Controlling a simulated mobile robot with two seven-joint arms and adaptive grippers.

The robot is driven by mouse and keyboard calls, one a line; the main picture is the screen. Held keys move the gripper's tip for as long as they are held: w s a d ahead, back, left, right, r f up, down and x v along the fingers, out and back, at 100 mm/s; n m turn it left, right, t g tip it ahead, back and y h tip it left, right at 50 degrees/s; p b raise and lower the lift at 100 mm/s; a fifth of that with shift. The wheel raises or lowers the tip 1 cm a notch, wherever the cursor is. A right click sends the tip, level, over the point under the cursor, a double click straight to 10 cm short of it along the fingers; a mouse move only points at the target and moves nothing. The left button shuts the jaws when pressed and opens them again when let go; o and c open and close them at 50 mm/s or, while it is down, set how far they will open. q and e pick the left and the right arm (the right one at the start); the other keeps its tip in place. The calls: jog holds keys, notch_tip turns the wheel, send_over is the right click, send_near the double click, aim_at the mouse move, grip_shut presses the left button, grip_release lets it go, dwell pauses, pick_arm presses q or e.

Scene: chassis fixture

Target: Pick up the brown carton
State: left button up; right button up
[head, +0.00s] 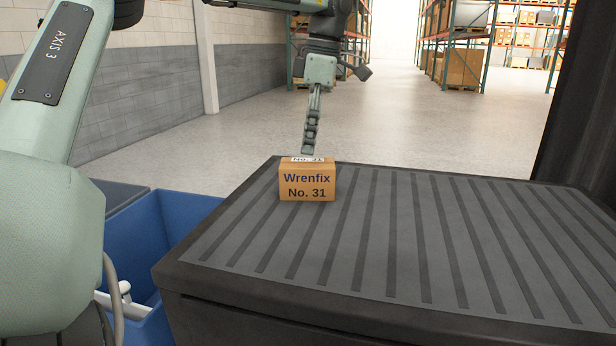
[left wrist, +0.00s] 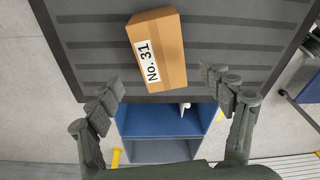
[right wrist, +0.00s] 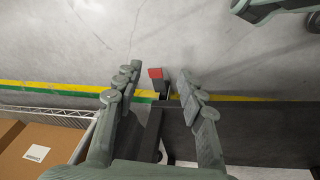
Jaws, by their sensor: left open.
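The brown carton (head: 307,183), marked "Wrenfix No. 31", sits upright near the far left edge of the dark ribbed table top. My left gripper (head: 309,150) points down just above and behind it, fingers apart. In the left wrist view the carton (left wrist: 171,55), with its white "No. 31" label, lies ahead of and partly between the open left fingers (left wrist: 162,77), slightly turned. No contact between fingers and carton shows. My right gripper (right wrist: 160,69) is open and empty over the floor in the right wrist view; the head view does not show it.
The ribbed table top (head: 440,240) is otherwise clear. A blue bin (head: 152,240) with white pieces inside stands left of the table. A red-topped post (right wrist: 156,74) and a wire basket with cartons (right wrist: 35,150) show in the right wrist view.

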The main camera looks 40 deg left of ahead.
aim_at(308, 163)
pick_arm(q)
jog(key=f, duration=0.6)
jog(key=shift+s, duration=0.2)
jog(key=c, duration=1.6)
jog(key=shift+r, duration=0.1)
jog(key=shift+c, duration=0.4)
jog(key=shift+r, duration=0.1)
